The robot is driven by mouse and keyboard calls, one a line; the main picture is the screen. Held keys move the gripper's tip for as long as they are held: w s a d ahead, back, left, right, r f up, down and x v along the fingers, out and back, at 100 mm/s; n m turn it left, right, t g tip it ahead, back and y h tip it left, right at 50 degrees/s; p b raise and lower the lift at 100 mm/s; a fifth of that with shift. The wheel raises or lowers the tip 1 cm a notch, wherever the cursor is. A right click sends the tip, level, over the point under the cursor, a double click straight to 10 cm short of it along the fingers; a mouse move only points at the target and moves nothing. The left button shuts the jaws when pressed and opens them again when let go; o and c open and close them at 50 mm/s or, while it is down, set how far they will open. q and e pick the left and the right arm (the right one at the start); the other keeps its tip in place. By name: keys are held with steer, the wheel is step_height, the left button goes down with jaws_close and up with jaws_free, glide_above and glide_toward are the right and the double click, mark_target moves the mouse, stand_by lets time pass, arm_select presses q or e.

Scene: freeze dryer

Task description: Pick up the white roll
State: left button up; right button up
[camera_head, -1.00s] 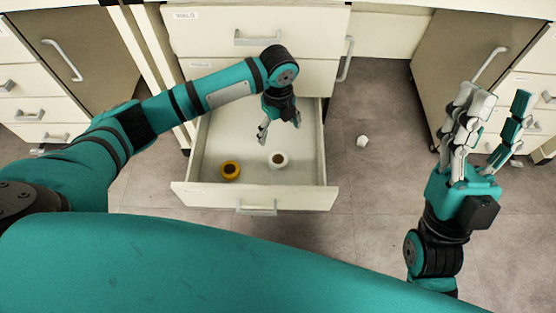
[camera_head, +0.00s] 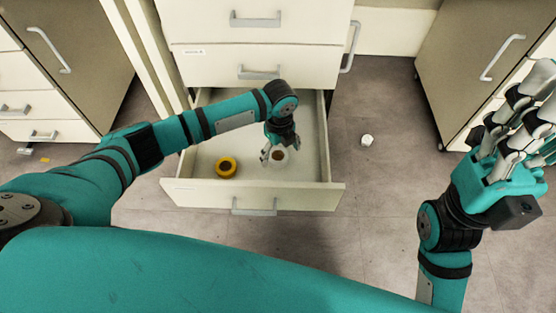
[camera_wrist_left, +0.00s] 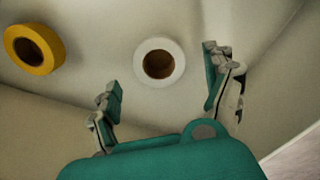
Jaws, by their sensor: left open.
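The white roll (camera_head: 279,157) lies flat in the open drawer (camera_head: 255,193), its brown core facing up. It also shows in the left wrist view (camera_wrist_left: 160,62), ahead of and between the two fingers. My left gripper (camera_head: 277,158) is open and empty over the drawer, with the roll close by its fingertips. In the head view its fingers partly cover the roll. In the left wrist view my left gripper (camera_wrist_left: 163,85) has its fingers spread wider than the roll, and no contact shows. My right gripper (camera_head: 515,125) is at the right, away from the drawer, partly cut off.
A yellow roll (camera_head: 227,167) lies in the drawer to the left of the white roll. The drawer walls surround both rolls. A small white object (camera_head: 367,140) lies on the floor to the right of the drawer. Cabinets stand on both sides.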

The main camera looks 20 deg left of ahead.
mark_target(279, 157)
arm_select(q)
step_height(279, 157, down, 3)
steer(key=shift+r+b, duration=0.1)
steer(key=shift+b, duration=0.4)
steer(key=shift+r, duration=0.1)
steer(key=c, duration=1.3)
